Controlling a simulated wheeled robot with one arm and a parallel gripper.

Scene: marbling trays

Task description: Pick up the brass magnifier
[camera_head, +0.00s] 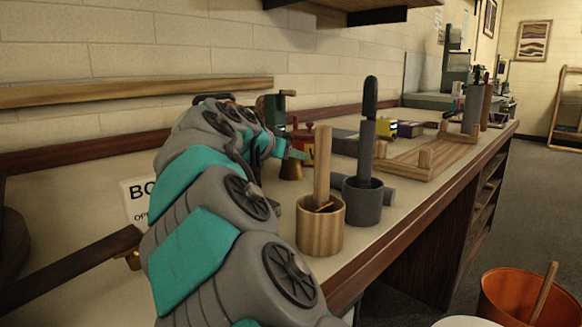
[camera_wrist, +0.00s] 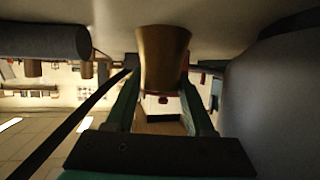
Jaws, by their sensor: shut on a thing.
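The brass magnifier (camera_head: 291,171) is a small, flared, brass-coloured cylinder at the back of the counter, beyond the wooden cup. In the wrist view, the brass magnifier (camera_wrist: 162,56) sits upright between the fingers, in the upper middle. My gripper (camera_wrist: 162,78) is shut on it, one finger on each side. In the head view my gripper (camera_head: 293,153) is partly hidden by my own arm. The brass magnifier is close to the pale counter surface; I cannot tell whether it touches it.
A wooden cup (camera_head: 320,234) and a dark grey cup (camera_head: 363,206) with upright tools stand in front. A grey cylinder (camera_wrist: 40,40) lies close by in the wrist view. A wooden frame (camera_head: 430,160) lies further right. An orange bucket (camera_head: 505,300) stands off the counter.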

